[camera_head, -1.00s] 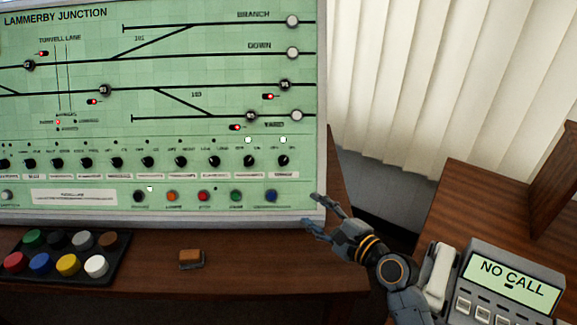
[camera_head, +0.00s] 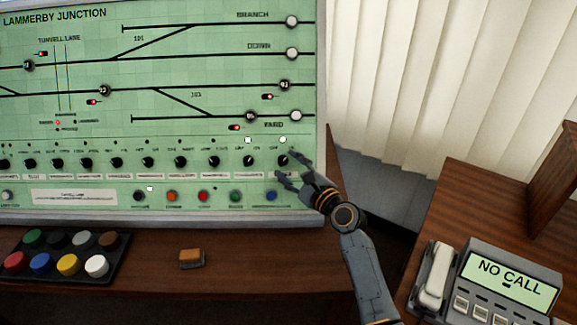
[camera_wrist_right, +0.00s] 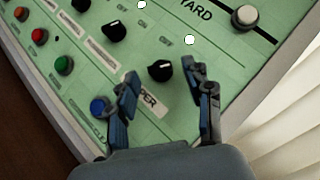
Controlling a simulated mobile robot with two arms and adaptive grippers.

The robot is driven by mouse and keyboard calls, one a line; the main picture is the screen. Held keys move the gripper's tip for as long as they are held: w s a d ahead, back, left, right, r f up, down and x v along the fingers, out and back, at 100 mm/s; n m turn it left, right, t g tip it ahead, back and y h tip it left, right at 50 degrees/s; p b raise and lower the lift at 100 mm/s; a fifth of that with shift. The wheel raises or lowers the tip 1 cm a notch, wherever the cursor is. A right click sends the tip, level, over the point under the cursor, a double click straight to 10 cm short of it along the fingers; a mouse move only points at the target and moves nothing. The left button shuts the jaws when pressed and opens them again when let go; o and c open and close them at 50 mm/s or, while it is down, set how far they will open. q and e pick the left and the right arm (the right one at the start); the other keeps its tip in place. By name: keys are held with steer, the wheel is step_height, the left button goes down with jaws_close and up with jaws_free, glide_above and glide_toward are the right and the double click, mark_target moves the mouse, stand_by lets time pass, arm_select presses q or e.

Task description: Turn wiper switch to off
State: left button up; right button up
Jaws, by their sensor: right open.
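The wiper switch (camera_head: 283,161) is a black rotary knob with a pale pointer mark, last at the right of the knob row on the green panel (camera_head: 215,75). In the right wrist view the knob (camera_wrist_right: 160,71) sits just ahead of and between the fingertips, above a label of which "PER" shows. A lit white lamp (camera_wrist_right: 189,40) is beyond it. My right gripper (camera_head: 292,167) is open and empty at the panel's lower right; it also shows in the right wrist view (camera_wrist_right: 168,80). Whether a finger touches the knob I cannot tell. My left gripper is out of view.
Another black knob (camera_wrist_right: 114,32) is close by. A blue button (camera_head: 271,196) lies below the switch. A tray of coloured caps (camera_head: 125,245) and a brown block (camera_head: 191,258) are on the desk. A telephone (camera_head: 505,285) stands at the right.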

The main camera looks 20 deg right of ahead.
steer(key=shift+w+a, duration=0.15)
steer(key=shift+w, duration=0.2)
jaws_close()
